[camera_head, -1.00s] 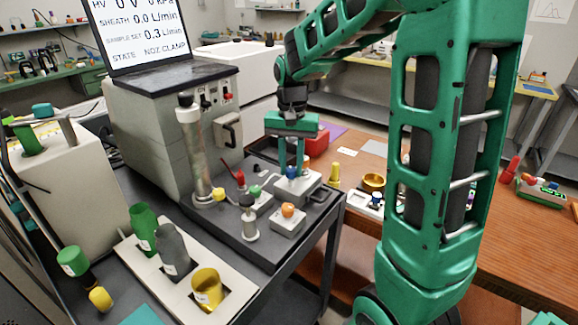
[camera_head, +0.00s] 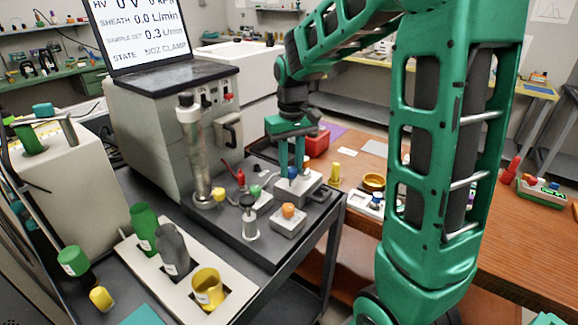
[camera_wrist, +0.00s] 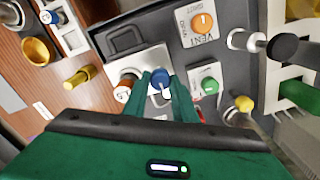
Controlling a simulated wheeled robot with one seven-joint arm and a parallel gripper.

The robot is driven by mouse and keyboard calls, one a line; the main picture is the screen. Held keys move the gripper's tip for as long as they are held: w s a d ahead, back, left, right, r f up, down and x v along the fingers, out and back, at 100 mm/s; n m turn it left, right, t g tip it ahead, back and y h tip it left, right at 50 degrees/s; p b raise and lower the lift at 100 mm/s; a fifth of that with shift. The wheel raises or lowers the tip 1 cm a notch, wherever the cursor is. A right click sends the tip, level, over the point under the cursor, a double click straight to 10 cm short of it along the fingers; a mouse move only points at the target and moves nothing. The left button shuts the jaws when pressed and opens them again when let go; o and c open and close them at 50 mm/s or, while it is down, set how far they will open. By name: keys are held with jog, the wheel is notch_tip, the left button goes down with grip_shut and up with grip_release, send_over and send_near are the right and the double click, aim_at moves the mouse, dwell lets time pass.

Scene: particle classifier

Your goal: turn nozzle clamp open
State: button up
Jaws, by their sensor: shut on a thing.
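The nozzle clamp seems to be the blue knob (camera_wrist: 160,82) on a light grey block (camera_wrist: 130,72); its label is hidden or too small to read. My gripper (camera_wrist: 158,86) is shut on the blue knob, with one green finger on each side of it in the wrist view. In the head view my gripper (camera_head: 292,170) points down at the blue knob (camera_head: 293,173) on the block (camera_head: 308,185) at the right of the dark tray. The screen (camera_head: 140,28) reads "STATE NOZ CLAMP".
An orange knob on a block marked VENT (camera_wrist: 203,22) stands beside it. A green knob (camera_wrist: 209,86), a black-topped plunger (camera_head: 248,215) and a steel column (camera_head: 194,150) are also close. A yellow peg (camera_head: 334,175) and brass cup (camera_head: 374,181) stand on the wooden table.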

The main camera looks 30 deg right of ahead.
aim_at(290, 168)
jog(key=shift+w+r, duration=0.2)
jog(key=shift+w, duration=0.05)
jog(key=o, duration=1)
jog(key=shift+o, duration=0.2)
jog(key=shift+s+f, duration=0.1)
notch_tip(290, 168, up, 11)
jog(key=shift+f, duration=0.15)
